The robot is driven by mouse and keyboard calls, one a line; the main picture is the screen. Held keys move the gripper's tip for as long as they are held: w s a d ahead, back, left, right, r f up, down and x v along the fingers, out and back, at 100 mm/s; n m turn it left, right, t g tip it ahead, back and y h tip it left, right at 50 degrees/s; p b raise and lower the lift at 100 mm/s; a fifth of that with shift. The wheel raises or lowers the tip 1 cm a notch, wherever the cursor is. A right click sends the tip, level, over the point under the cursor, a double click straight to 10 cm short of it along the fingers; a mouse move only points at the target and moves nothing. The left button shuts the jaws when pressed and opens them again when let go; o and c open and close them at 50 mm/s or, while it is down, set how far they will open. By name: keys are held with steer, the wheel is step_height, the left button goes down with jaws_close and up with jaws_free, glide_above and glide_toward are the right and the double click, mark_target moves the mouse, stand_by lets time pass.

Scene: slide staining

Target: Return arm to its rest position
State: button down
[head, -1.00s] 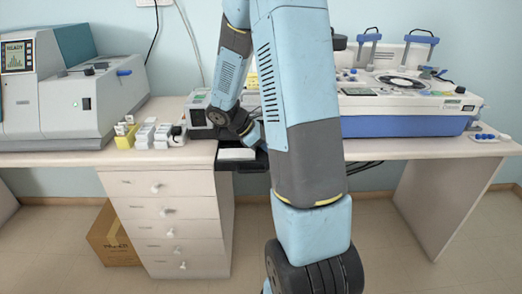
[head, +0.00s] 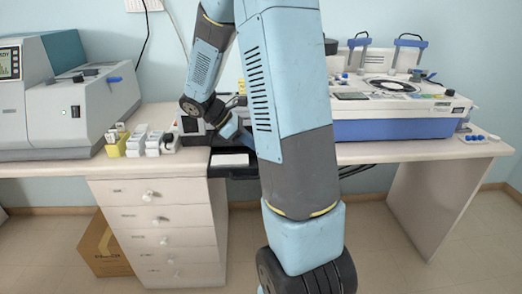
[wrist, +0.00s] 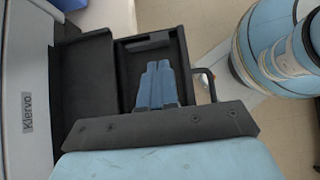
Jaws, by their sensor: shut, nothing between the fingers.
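My gripper (wrist: 158,86) shows in the wrist view as two blue fingers pressed together with nothing between them. The fingers appear over a black open tray (wrist: 122,62), which sits beside a white device (wrist: 25,75) lettered "Kiervo". Whether the fingertips touch the tray cannot be told. In the head view my arm is bent and reaches over the desk, its wrist joint left of the large light-blue link. The fingers are hidden behind that link. The black tray (head: 232,173) shows at the desk's front edge, with a white flat piece (head: 231,160) on it.
A grey machine (head: 75,112) and small white and yellow boxes (head: 135,145) stand left on the desk (head: 405,150). A blue-and-white instrument (head: 395,127) stands right. Drawers (head: 160,218) and a cardboard box (head: 103,248) are below. Floor is free under the right side.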

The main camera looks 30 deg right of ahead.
steer(key=shift+v, duration=1.5)
steer(key=shift+a, duration=0.1)
steer(key=s+a+r+m+t+y, duration=0.4)
steer(key=s+a+r+m+t, duration=0.1)
steer(key=s, duration=0.4)
steer(key=s+a+r+m+t+y, duration=0.3)
steer(key=s+a+r+m+t, duration=0.2)
steer(key=s+a+r+m, duration=0.2)
steer(key=shift+s+a+r+y, duration=0.45)
steer(key=shift+s+r, duration=0.5)
steer(key=shift+s, duration=0.2)
steer(key=c, duration=1.8)
jaws_free()
